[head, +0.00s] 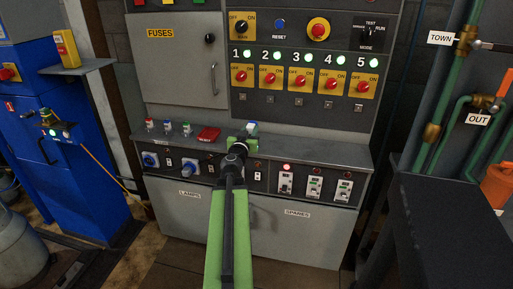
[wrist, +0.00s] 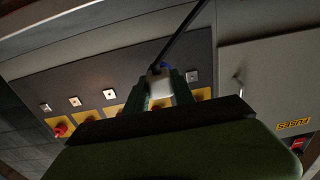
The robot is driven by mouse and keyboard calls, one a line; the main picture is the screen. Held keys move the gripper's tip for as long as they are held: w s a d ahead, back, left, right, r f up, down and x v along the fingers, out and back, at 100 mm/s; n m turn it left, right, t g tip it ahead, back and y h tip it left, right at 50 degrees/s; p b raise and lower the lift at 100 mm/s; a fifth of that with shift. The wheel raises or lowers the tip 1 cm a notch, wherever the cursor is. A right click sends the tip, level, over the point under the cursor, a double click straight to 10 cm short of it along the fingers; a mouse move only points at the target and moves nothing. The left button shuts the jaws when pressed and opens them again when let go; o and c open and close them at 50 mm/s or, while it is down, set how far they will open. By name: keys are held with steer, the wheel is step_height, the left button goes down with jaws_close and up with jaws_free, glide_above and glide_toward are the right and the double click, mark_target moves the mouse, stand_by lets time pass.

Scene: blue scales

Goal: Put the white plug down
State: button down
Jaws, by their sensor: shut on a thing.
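My gripper (head: 243,141) is over the shelf of the grey control panel, at the end of my green arm. In the wrist view my gripper (wrist: 160,88) is shut on the white plug (wrist: 160,87), which sits between the two fingers and has a blue part at its far end. In the head view a small white and blue bit of the plug (head: 251,127) shows just beyond my gripper. My arm hides the rest, and I cannot tell whether the plug touches the shelf.
The shelf (head: 330,152) is clear to the right of my gripper. To the left stand a red block (head: 208,134) and several small coloured plugs (head: 168,127). Below the shelf are blue sockets (head: 189,165) and breakers (head: 315,187). Switches (head: 298,77) line the panel behind.

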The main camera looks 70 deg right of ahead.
steer(key=w+f+b, duration=0.1)
steer(key=w, duration=0.1)
steer(key=w+d+f+b, duration=0.1)
steer(key=w, duration=0.1)
steer(key=w+f, duration=0.2)
steer(key=shift+d+b, duration=0.25)
steer(key=shift+b, duration=0.15)
steer(key=shift+w+f, duration=0.1)
steer(key=shift+w, duration=0.3)
step_height(320, 180, down, 4)
steer(key=b, duration=0.4)
steer(key=shift+f, duration=0.2)
steer(key=c, duration=1.1)
jaws_free()
steer(key=shift+r, duration=0.1)
steer(key=shift+o, duration=0.2)
steer(key=shift+r, duration=0.1)
